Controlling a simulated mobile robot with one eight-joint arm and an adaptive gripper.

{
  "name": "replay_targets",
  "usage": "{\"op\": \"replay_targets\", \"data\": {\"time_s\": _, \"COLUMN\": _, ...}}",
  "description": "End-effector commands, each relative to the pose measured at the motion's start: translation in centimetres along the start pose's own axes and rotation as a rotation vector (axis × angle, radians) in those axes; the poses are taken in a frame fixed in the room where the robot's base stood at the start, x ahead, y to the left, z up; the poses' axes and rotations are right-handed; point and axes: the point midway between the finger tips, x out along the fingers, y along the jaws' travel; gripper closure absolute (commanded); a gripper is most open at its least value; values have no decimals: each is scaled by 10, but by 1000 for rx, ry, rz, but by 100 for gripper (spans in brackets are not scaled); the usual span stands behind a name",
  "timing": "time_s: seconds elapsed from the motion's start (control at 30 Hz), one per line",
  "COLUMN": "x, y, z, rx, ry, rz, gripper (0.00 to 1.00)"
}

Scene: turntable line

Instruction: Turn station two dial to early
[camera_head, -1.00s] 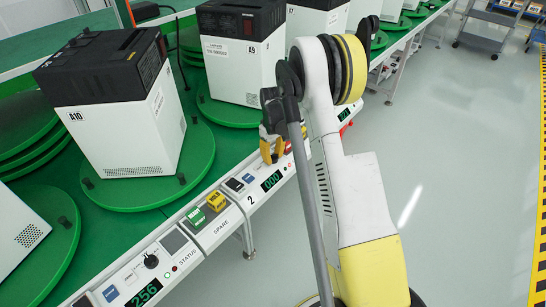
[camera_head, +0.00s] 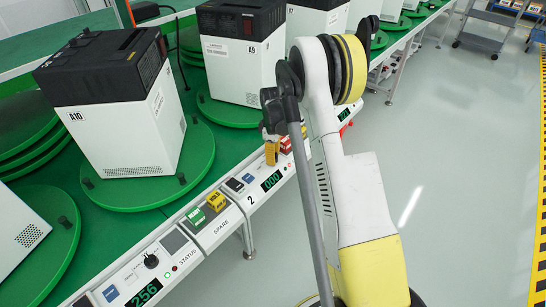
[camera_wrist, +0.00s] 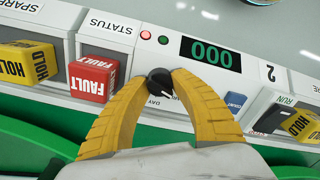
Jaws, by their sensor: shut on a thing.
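The station two dial (camera_wrist: 159,81) is a small black knob, upper middle in the wrist view. My gripper (camera_wrist: 160,76) has its yellow fingers shut on this knob, one finger on each side. A "DAY" label shows just below the knob; other position labels are hidden by the fingers, and I cannot read the dial's setting. The station's green display (camera_wrist: 211,53) reads 000, with a "2" printed to its right. In the head view my gripper (camera_head: 272,152) is at the station two panel (camera_head: 252,199), and the knob is hidden.
A red FAULT block (camera_wrist: 93,78) sits close left of my gripper, with a yellow HOLD block (camera_wrist: 27,62) farther left. A blue COUNT button (camera_wrist: 235,101) is to the right. White machines (camera_head: 130,125) stand on green turntables behind the panel.

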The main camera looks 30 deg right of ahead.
Motion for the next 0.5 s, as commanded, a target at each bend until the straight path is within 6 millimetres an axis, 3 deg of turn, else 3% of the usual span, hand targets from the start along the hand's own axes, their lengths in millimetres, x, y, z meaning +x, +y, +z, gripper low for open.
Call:
{"op": "replay_targets", "data": {"time_s": 0.37, "x": 1, "y": -1, "z": 0, "rx": -4, "ry": -1, "rz": -1, "gripper": 100}}
{"op": "replay_targets", "data": {"time_s": 0.4, "x": 1, "y": -1, "z": 0, "rx": -4, "ry": -1, "rz": -2, "gripper": 59}}
{"op": "replay_targets", "data": {"time_s": 0.47, "x": 1, "y": -1, "z": 0, "rx": -4, "ry": 0, "rz": -1, "gripper": 45}}
{"op": "replay_targets", "data": {"time_s": 0.5, "x": 0, "y": 0, "z": 0, "rx": -4, "ry": 0, "rz": -1, "gripper": 45}}
